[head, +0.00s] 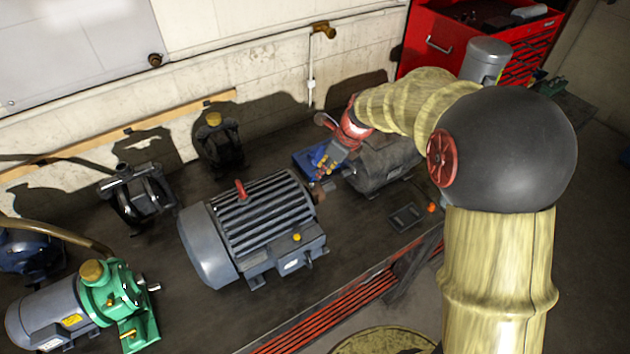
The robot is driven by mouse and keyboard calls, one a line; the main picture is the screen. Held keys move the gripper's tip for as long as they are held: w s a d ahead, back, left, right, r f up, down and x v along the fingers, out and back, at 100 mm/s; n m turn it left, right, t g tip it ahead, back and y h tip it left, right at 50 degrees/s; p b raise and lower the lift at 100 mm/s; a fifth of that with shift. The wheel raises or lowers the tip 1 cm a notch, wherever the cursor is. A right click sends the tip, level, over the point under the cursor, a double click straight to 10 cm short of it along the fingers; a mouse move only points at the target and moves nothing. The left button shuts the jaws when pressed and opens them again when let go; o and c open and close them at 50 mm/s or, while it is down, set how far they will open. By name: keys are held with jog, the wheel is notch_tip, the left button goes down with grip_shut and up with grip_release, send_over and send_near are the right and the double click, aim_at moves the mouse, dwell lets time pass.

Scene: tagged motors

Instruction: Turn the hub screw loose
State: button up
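My gripper (323,172) is beyond the large grey finned motor (262,218), small in the head view. It points down and left over a blue tray (303,159), beside a dark grey motor (384,170). Its fingertips are too small to tell whether they are open or shut, or touching anything. A small brownish part (319,192), possibly a hub, shows at the right end of the large motor, close to the fingertips. I cannot make out the hub screw; it is too small or hidden.
A green pump with a grey motor (120,300) stands at the front left. Dark pumps (137,195) stand by the wall. A small dark tray (408,217) lies on the bench right of the large motor. A red tool cabinet (440,42) is at the back right.

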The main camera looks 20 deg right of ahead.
aim_at(312, 185)
jog(key=shift+b+x, duration=0.35)
jog(key=shift+x, duration=3.55)
jog(key=shift+s, duration=0.1)
jog(key=c, duration=0.3)
grip_shut()
